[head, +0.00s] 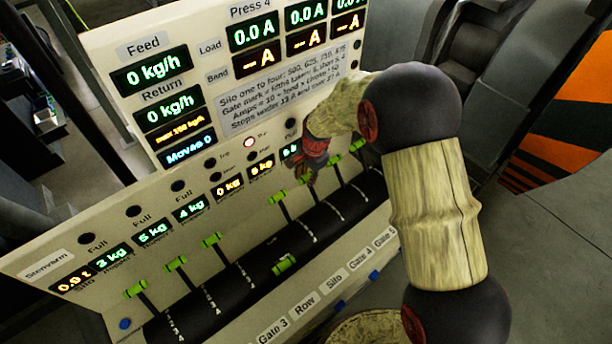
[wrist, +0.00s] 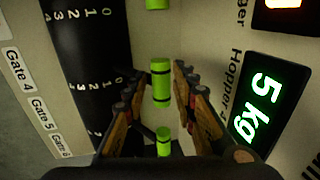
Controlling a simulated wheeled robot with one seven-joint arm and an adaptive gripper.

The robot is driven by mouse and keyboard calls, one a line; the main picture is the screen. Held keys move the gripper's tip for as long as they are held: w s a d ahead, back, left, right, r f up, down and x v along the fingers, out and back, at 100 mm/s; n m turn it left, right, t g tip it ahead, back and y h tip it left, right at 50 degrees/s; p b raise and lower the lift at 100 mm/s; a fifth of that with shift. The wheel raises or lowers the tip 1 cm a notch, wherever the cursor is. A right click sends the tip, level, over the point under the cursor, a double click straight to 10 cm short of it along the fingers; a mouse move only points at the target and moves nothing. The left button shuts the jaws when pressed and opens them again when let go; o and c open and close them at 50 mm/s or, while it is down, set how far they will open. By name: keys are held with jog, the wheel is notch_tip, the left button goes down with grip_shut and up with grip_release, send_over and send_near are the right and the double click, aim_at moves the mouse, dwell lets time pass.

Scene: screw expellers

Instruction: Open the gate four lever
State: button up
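The sloping control panel (head: 190,250) carries a row of levers with green handles. Most of them, such as this green handle (head: 212,240), stand at the upper end of their black curved scales; one green handle (head: 283,263) is lower. My gripper (head: 314,172) is over the right part of the row and covers some of it. In the wrist view my gripper (wrist: 152,90) is open, with a green handle (wrist: 160,80) between its fingers, with gaps visible. The Gate 4 label (wrist: 18,70) is at left; I cannot tell surely which label belongs to that handle.
Neighbouring green handles show above (wrist: 157,4) and below (wrist: 163,142) the middle one, close to the fingers. A "5 kg" display (wrist: 262,108) is at right. An upright display board (head: 170,75) rises behind the levers. Open floor (head: 560,240) lies at right.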

jog(key=shift+w+r, duration=0.1)
jog(key=shift+r, duration=0.05)
grip_shut()
jog(key=shift+w+r, duration=0.1)
jog(key=shift+b, duration=0.35)
jog(key=shift+s+r+t, duration=0.1)
jog(key=shift+s+t, duration=0.1)
jog(key=shift+t, duration=0.1)
